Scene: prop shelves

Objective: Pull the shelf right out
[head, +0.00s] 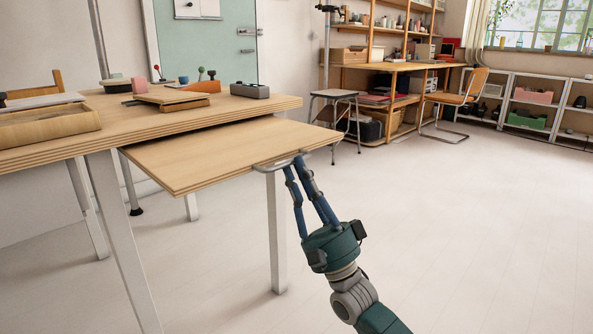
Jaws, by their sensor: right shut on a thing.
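A flat wooden shelf (215,155) sticks out from under the top of a wooden table (150,118) toward me, at the left of the head view. A grey metal handle (268,166) is on the shelf's front edge, near its right corner. My right gripper (294,163) reaches up from below right and its fingers are shut on the handle. How much of the shelf is still under the tabletop is hidden. My left gripper is not in view.
On the tabletop stand a wooden tray (50,126), a grey box (249,91) and several small props. White table legs (276,235) stand below the shelf. A stool (334,95) and a desk chair (460,97) are farther back. The floor at the right is clear.

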